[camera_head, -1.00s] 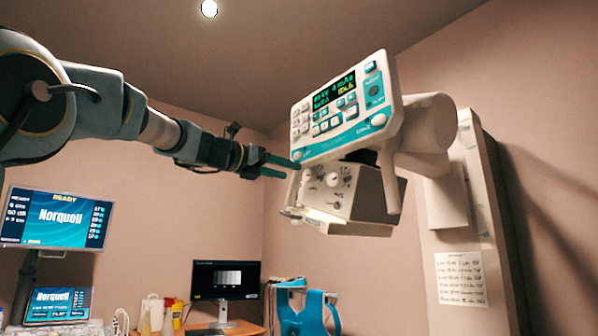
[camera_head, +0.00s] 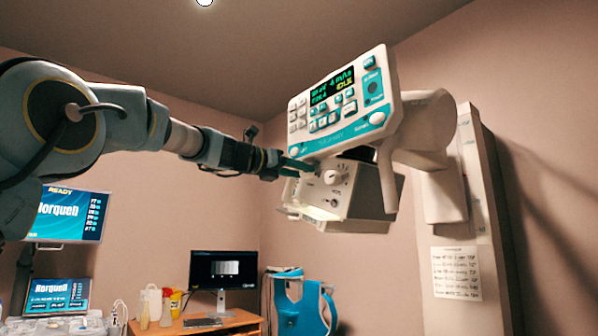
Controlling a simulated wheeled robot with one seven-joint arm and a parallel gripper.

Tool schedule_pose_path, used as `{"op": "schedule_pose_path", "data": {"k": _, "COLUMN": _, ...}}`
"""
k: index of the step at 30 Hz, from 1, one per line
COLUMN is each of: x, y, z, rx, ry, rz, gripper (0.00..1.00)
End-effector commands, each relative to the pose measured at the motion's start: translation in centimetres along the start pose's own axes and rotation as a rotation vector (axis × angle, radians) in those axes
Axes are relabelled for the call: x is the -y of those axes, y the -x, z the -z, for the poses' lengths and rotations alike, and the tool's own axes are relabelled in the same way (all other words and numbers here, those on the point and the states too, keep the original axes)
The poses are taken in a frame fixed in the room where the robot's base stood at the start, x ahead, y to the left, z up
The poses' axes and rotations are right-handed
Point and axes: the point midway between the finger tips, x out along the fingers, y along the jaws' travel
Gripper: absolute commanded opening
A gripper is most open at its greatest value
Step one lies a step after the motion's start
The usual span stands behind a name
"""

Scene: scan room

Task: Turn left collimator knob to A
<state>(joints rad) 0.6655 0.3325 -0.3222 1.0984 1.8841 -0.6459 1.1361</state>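The collimator (camera_head: 350,196) is a pale box hanging under the teal-and-white control panel (camera_head: 342,104). Its front face carries a round white knob (camera_head: 332,177) on the right with marks around it, and small controls below. The left knob is hidden behind my gripper's fingers. My gripper (camera_head: 302,168) reaches in from the left, with its teal fingertips at the upper left of the collimator face, just under the panel. The fingers look apart, with a narrow gap between them. I cannot tell whether they touch the left knob.
The panel's lower edge is close above my fingers. A tube housing (camera_head: 424,115) and wall column (camera_head: 490,200) stand to the right. Below are a desk (camera_head: 190,326) with a monitor (camera_head: 222,269) and a blue chair-like object (camera_head: 303,303). A Norquell screen (camera_head: 67,214) is at lower left.

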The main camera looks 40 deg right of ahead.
Motion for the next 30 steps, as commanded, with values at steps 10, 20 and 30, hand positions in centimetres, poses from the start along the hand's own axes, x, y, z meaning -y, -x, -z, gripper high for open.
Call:
{"op": "schedule_pose_path", "data": {"k": 10, "x": -0.01, "y": 0.02, "z": 0.0, "rx": 0.0, "ry": 0.0, "rz": 0.0, "gripper": 0.0}}
{"op": "schedule_pose_path", "data": {"k": 20, "x": 0.05, "y": 0.02, "z": -0.2, "rx": -0.004, "ry": 0.054, "rz": -0.001, "gripper": 0.0}}
{"op": "schedule_pose_path", "data": {"k": 30, "x": 0.05, "y": 0.01, "z": -0.35, "rx": -0.014, "ry": 0.271, "rz": -0.003, "gripper": 0.0}}
